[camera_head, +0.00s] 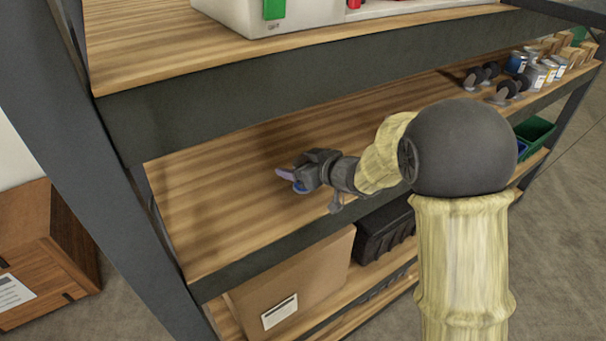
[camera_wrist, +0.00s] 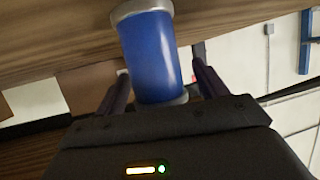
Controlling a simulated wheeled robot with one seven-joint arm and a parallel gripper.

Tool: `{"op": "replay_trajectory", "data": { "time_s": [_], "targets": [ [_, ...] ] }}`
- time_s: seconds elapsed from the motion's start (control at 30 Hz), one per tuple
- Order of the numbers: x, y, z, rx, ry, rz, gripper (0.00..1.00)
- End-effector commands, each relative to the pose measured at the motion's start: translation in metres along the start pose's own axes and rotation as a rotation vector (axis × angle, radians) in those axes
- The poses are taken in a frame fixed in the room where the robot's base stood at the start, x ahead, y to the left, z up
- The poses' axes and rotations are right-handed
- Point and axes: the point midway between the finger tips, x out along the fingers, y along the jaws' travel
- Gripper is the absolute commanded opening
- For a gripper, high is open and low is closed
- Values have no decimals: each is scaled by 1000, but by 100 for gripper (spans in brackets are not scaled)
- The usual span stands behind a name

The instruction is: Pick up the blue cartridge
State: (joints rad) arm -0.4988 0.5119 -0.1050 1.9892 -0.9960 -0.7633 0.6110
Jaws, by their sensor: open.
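The blue cartridge (camera_wrist: 150,55) is a blue cylinder with pale grey ends, seen large in the wrist view. It lies between the two fingers of my gripper (camera_wrist: 158,88), with one end close to the palm. The fingers are open, one on each side, and I see a gap on at least the right side. In the head view my gripper (camera_head: 289,180) is over the middle shelf (camera_head: 210,200), pointing left. Only a small bit of blue shows there at the fingers; the rest of the cartridge is hidden by the gripper.
The upper shelf (camera_head: 150,50) overhangs the middle one and carries a white box (camera_head: 270,15). Cans (camera_head: 535,75) and grey wheeled items (camera_head: 480,75) stand at the far right of the middle shelf. A cardboard box (camera_head: 290,270) and a black crate (camera_head: 385,232) sit below. The middle shelf's left part is clear.

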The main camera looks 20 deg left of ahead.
Motion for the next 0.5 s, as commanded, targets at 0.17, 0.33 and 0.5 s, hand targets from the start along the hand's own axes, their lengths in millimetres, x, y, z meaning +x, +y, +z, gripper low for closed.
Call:
{"op": "replay_trajectory", "data": {
  "time_s": [0.17, 0.33, 0.5],
  "targets": [
    [0, 0, 0, 0, 0, 0, 72],
    [0, 0, 0, 0, 0, 0, 52],
    [0, 0, 0, 0, 0, 0, 20]
  ]
}}
